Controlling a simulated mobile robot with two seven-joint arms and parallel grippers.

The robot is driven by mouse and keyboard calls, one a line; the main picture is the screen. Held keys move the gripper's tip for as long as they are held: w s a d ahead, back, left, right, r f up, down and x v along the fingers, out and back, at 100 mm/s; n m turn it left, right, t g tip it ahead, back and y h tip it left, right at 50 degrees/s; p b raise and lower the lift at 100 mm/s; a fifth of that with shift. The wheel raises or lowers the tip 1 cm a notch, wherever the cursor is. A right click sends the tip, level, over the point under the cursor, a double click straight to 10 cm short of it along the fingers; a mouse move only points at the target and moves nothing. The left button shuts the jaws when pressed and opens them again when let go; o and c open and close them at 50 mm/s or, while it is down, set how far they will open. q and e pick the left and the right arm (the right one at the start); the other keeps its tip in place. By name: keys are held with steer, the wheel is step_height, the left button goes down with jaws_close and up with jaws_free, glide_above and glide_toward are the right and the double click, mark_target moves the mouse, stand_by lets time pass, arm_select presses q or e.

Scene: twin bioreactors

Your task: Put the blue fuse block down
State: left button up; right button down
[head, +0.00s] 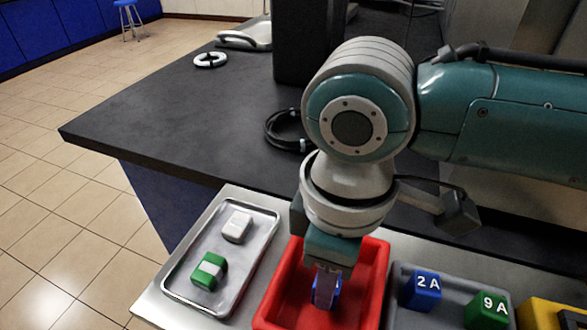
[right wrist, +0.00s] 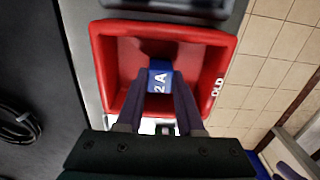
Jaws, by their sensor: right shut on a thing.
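My right gripper (head: 328,288) points down into the red bin (head: 374,285). It is shut on a blue fuse block (head: 318,292), mostly hidden by the fingers in the head view. In the right wrist view the block (right wrist: 161,78) sits between the fingertips of the right gripper (right wrist: 160,92) and shows "2 A". The block is within the outline of the red bin (right wrist: 105,65), whose rim reads "OLD". I cannot tell whether the block touches the bin floor. My left gripper is not seen.
A grey tray (head: 455,313) right of the bin holds another blue 2 A block (head: 423,290) and a green 9 A block (head: 489,310). A metal tray (head: 184,262) at left holds a white block (head: 237,227) and a green-and-white block (head: 209,270). A black cable (head: 283,130) lies behind.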

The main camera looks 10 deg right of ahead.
steer(key=shift+f, duration=0.15)
steer(key=c, duration=0.5)
jaws_free()
steer(key=shift+c, duration=0.2)
step_height(320, 180, up, 11)
steer(key=p, duration=0.2)
steer(key=s+a+f+m+t+y, duration=0.1)
steer(key=s+a+m+y, duration=0.1)
steer(key=s+a+y, duration=0.25)
steer(key=s+d+f+m+t+h, duration=0.1)
steer(key=s+d+m+h, duration=0.1)
steer(key=d, duration=0.5)
steer(key=s+d+f+m+t+h, duration=0.1)
steer(key=s+d+f+m+h, duration=0.1)
steer(key=s+d+m, duration=0.3)
steer(key=shift+s+d+t, duration=0.3)
steer(key=shift+s+d, duration=0.05)
steer(key=shift+d, duration=0.55)
steer(key=shift+p, duration=0.3)
